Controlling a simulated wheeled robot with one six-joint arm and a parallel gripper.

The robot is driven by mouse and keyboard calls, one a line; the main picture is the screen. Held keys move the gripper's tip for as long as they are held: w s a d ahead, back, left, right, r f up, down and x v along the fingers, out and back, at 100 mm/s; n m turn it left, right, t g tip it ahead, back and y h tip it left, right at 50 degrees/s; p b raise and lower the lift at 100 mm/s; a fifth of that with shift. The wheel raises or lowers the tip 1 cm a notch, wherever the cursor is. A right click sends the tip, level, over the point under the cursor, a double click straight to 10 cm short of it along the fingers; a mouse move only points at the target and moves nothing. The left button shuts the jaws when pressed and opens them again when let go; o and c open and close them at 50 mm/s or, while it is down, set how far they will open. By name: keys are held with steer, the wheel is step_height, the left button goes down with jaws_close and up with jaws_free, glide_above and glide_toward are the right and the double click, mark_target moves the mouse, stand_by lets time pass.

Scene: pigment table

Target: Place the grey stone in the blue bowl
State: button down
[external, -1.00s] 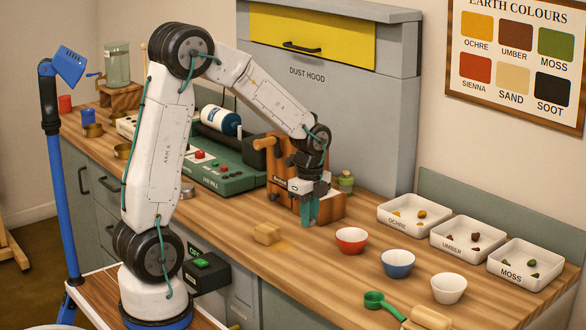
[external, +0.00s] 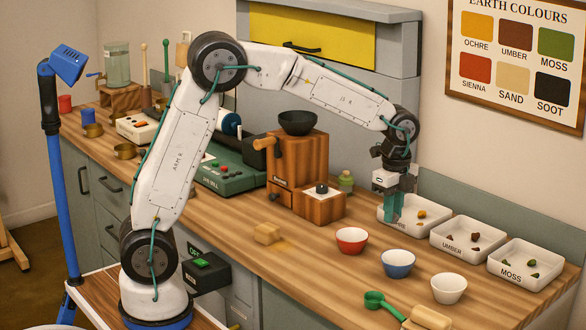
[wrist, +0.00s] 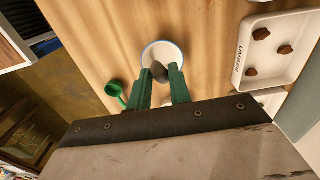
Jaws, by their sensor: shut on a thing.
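My gripper (external: 393,222) hangs fingers down in the external view, in front of the ochre tray and a little behind the blue bowl (external: 398,264). In the wrist view its green fingers (wrist: 160,76) are shut on the grey stone (wrist: 158,71), a dark rounded lump between the tips. Beyond the stone in the wrist view is the blue-rimmed bowl (wrist: 174,47), pale inside. The stone is held above the counter and overlaps the bowl's near part in that view.
A red bowl (external: 351,241) and a white bowl (external: 448,288) flank the blue one. Trays marked ochre (external: 384,217), umber (external: 467,246) and moss (external: 524,271) line the back. A green scoop (external: 376,299) lies in front. A wooden mill (external: 297,160) stands left.

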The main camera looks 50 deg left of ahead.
mark_target(399, 250)
steer(key=shift+s+d+f, duration=0.1)
steer(key=shift+d+f, duration=0.4)
steer(key=shift+f, duration=1.15)
steer(key=shift+w+d+f, duration=0.1)
steer(key=shift+d+f, duration=0.4)
steer(key=shift+f, duration=1.2)
steer(key=shift+s+d+f, duration=0.1)
steer(key=shift+d+f, duration=0.4)
steer(key=shift+f, duration=1.15)
steer(key=c, duration=1.2)
jaws_free()
steer(key=shift+r, duration=0.1)
step_height(399, 250, up, 7)
